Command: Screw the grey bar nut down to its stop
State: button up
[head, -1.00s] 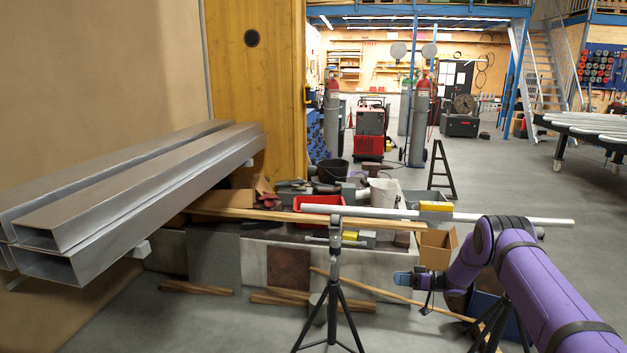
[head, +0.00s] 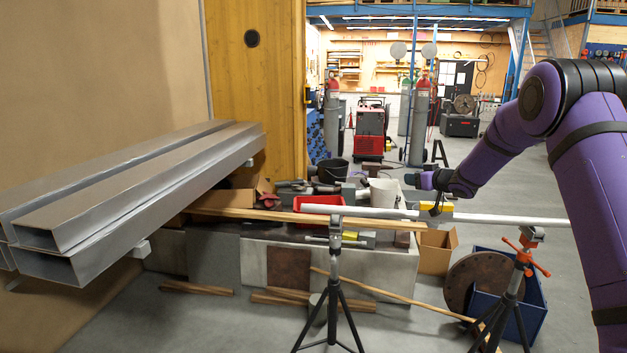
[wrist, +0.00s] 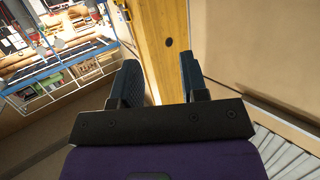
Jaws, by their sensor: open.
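A grey bar nut (head: 318,240), seen as a short grey crossbar, sits on the head of the left tripod stand (head: 333,285) in the head view. It is small there, and how far it is screwed down cannot be told. A long pale pipe (head: 500,219) runs level over this stand. My gripper (head: 412,180) is raised above the pipe, to the right of and higher than the nut, clear of it. In the wrist view my gripper (wrist: 158,75) has its two dark fingers spread with nothing between them. The nut does not show in the wrist view.
A second tripod with orange handles (head: 525,255) stands at right under the pipe, near a blue box (head: 525,305) and a brown disc (head: 475,283). Grey square tubes (head: 130,200) jut out at left. A cluttered low bench (head: 380,265) stands behind the left tripod.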

jog(key=s+d+r+m+t+h, duration=0.15)
jog(key=s+r+h, duration=0.3)
jog(key=r, duration=0.55)
jog(key=s+d+r+m+g+h, duration=0.15)
jog(key=s+r, duration=0.35)
jog(key=s, duration=0.5)
jog(key=s+r+m+g+h, duration=0.1)
jog(key=s+r+m+h, duration=0.3)
jog(key=s, duration=0.6)
jog(key=s+a+f+g+y, duration=0.1)
jog(key=s+a+f+g, duration=0.1)
jog(key=s, duration=1.6)
jog(key=s+a+f+n+g+y, duration=0.1)
jog(key=s+a+f+g, duration=0.2)
jog(key=s, duration=1.6)
jog(key=shift+s+a+g+y, duration=0.25)
jog(key=shift+s+g+y, duration=0.05)
jog(key=shift+g, duration=0.7)
